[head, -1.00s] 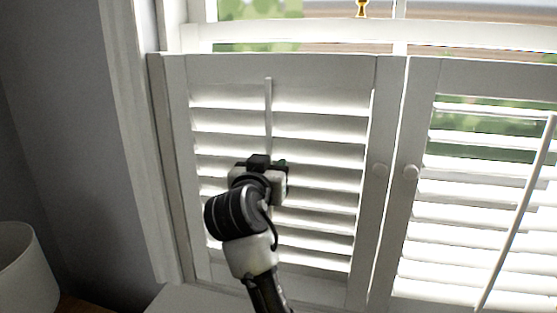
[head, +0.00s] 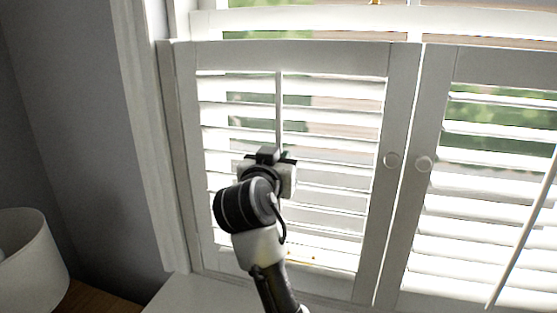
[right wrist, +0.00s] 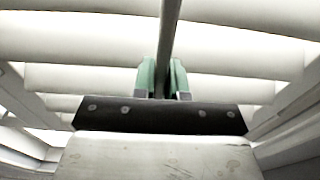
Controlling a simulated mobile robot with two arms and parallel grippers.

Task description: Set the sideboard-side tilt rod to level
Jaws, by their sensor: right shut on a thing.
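The left shutter panel (head: 290,58) has white slats and a thin vertical tilt rod (head: 279,105) down its middle. Its slats are now open, with greenery and brown showing between them. My right gripper (head: 268,158) is in front of this panel, at the rod. In the right wrist view, its green-padded fingers (right wrist: 163,80) are shut around the rod (right wrist: 168,45), one on each side. The rod's lower part is hidden behind my gripper and arm. My left gripper is not in view.
The right shutter panel (head: 437,95) has its own slanting tilt rod (head: 524,230) and open slats. A white lampshade (head: 30,255) stands on a wooden top (head: 95,300) at lower left. A white sill lies below the panels.

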